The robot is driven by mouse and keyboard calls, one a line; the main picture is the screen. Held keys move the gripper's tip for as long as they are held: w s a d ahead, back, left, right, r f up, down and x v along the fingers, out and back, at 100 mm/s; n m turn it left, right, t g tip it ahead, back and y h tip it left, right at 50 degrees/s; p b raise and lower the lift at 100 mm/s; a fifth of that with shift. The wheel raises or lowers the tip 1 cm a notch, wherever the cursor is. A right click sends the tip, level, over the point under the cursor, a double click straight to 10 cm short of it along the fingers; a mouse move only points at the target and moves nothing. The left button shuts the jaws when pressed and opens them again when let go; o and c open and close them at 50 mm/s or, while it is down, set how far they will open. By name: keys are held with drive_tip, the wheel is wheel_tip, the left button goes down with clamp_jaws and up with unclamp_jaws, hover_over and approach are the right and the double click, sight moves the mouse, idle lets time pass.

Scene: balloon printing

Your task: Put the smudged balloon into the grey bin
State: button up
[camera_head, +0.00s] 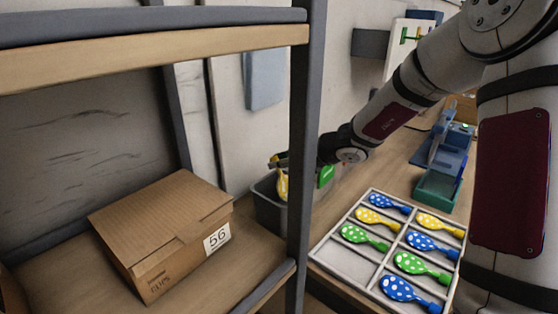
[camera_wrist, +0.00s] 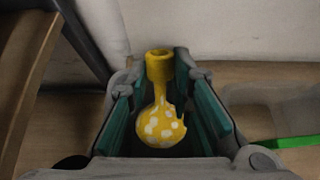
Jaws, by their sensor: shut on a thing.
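A yellow balloon with white spots (camera_wrist: 162,125) is between the teal finger pads of my gripper (camera_wrist: 166,100) in the wrist view. Its neck points up in that picture, and some white spots look merged and uneven. In the head view the balloon (camera_head: 282,185) hangs at the mouth of the grey bin (camera_head: 268,210), below my gripper (camera_head: 279,163), which is shut on it. The bin stands behind the shelf post, which hides part of it. I cannot tell whether the balloon touches the bin.
A divided tray (camera_head: 347,273) holds several spotted blue, yellow and green balloons. A blue-green device (camera_head: 440,165) stands behind it. A shelf post (camera_head: 305,130) and a cardboard box (camera_head: 165,235) are at the left. A green piece (camera_head: 326,176) shows right of the bin.

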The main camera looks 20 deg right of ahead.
drive_tip(key=o, duration=0.8)
wheel_tip(320, 180, up, 8)
drive_tip(key=p, duration=0.7)
